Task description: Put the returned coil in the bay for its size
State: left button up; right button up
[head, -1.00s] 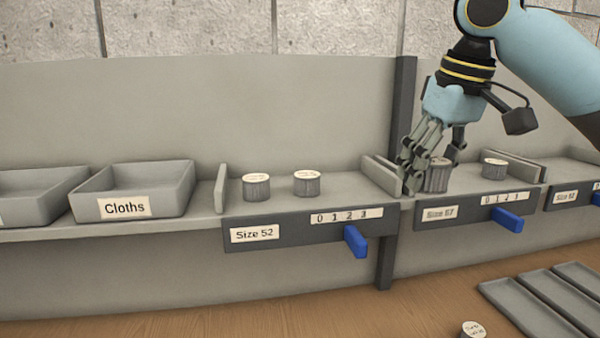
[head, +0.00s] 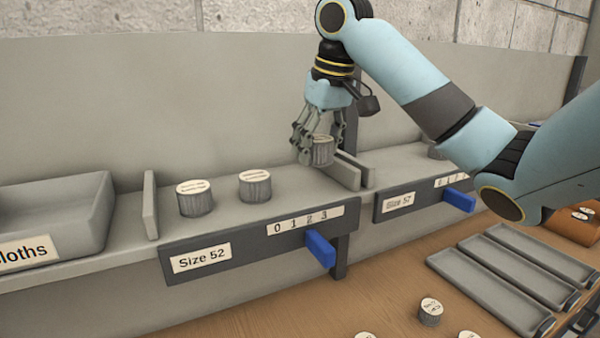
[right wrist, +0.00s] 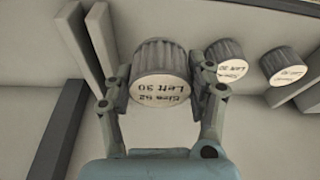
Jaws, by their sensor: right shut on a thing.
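My right gripper (head: 321,158) is shut on a ribbed grey coil (head: 322,150), low at the right end of the Size 52 bay (head: 285,205). In the right wrist view, the held coil (right wrist: 160,68) has a pale top reading upside down "Size 52 Left 30". Whether it touches the bay floor is unclear. Two similar coils stand left of it in this bay, one nearer (head: 254,187) and one further left (head: 195,198). The Size 57 bay (head: 398,203) lies to the right, with a coil (head: 437,151) partly hidden by my arm. My left gripper is out of view.
Upright dividers (head: 347,170) stand close to the right of the held coil. A blue tab (head: 320,248) sits under the 0–3 scale. A Cloths tray (head: 85,215) is at left. Grey trays (head: 510,270) and loose coils (head: 430,312) lie on the wooden table below.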

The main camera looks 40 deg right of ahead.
aim_at(305, 184)
jog(key=shift+w+d+f+b, duration=0.2)
jog(key=shift+w+f+b, duration=0.15)
jog(key=shift+w+f, duration=0.65)
jog(key=shift+w+d+f+p, duration=0.1)
jog(key=shift+w+d+p, duration=0.1)
jog(key=shift+w+p, duration=0.25)
jog(key=shift+w+d+f+p, duration=0.1)
jog(key=shift+w+d+p, duration=0.1)
jog(key=shift+w, duration=0.3)
jog(key=shift+f, duration=0.2)
notch_tip(305, 184, down, 3)
jog(key=shift+f+p, duration=0.15)
jog(key=shift+p, duration=0.55)
jog(key=shift+f, duration=0.2)
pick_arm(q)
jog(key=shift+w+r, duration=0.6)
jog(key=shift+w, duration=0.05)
pick_arm(e)
jog(key=o, duration=1.5)
jog(key=shift+f, duration=0.1)
